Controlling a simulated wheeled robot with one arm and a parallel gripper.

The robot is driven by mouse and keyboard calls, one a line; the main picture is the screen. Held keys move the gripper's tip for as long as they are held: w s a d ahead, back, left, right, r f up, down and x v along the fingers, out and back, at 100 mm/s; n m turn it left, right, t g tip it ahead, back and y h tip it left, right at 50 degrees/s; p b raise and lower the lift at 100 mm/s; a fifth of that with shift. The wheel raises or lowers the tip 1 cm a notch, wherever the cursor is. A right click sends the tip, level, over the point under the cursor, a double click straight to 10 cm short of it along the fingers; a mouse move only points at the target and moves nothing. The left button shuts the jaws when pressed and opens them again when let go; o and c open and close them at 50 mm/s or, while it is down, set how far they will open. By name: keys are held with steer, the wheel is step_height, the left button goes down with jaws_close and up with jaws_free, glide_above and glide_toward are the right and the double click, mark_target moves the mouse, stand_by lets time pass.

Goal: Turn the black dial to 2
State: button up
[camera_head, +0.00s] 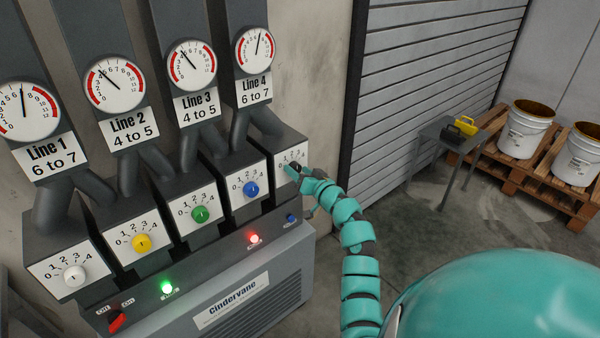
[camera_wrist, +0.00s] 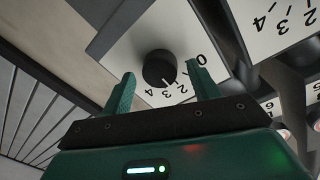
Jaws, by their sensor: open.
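The black dial (camera_head: 295,167) is on the rightmost panel, under the Line 4 gauge (camera_head: 255,49). My gripper (camera_head: 291,174) is at this panel and partly covers the dial and its scale. In the wrist view, the round black dial (camera_wrist: 158,67) lies between the two green fingers of my open gripper (camera_wrist: 160,74). A gap shows on each side, so the fingers do not appear to press on it. The scale appears upside down, with the right finger covering part of it near the 0. I cannot tell the dial's setting for certain.
To the left are the blue dial (camera_head: 251,188), green dial (camera_head: 200,214), yellow dial (camera_head: 141,242) and white dial (camera_head: 72,276). A red switch (camera_head: 116,321) and lit lamps sit on the lower ledge. A small table (camera_head: 446,139) and pallet with buckets (camera_head: 524,130) stand right, well clear.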

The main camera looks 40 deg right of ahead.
steer(key=s+b, duration=0.3)
steer(key=s, duration=1.4)
steer(key=shift+s+d+r+b, duration=0.15)
steer(key=shift+s+r+b, duration=0.05)
steer(key=shift+r+b, duration=0.15)
